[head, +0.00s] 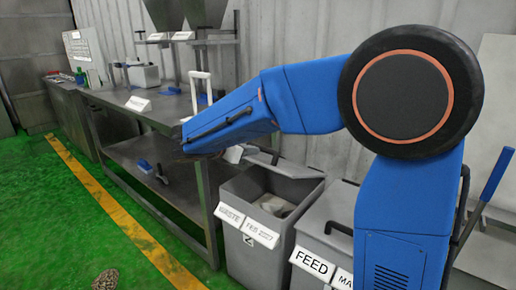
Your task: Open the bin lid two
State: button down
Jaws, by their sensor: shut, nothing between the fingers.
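A grey bin (250,262) stands below my outstretched blue arm, with labels reading WASTE and FEB 2027 and a small mark that looks like a 2. Its top is open, and pale contents (274,205) show inside. A grey panel at its back rim, seemingly its raised lid (290,168), has a dark bar like a handle near its top. To the right is a bin labelled FEED (312,262), whose grey lid (325,212) looks shut. My arm reaches left above the bins.
A dark metal workbench (140,110) with a lower shelf stands behind and left of the bins. A yellow line (120,215) runs along the green floor (50,220), which is mostly clear at left. A blue-handled lever (495,175) is at far right.

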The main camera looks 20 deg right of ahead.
jog(key=w+a+n+t, duration=0.1)
jog(key=w+a+n, duration=0.1)
jog(key=a, duration=0.1)
send_over(258, 160)
jog(key=f, duration=0.2)
jog(key=s+f, duration=0.1)
jog(key=shift+a+m, duration=0.3)
jog(key=shift+w+d, duration=0.1)
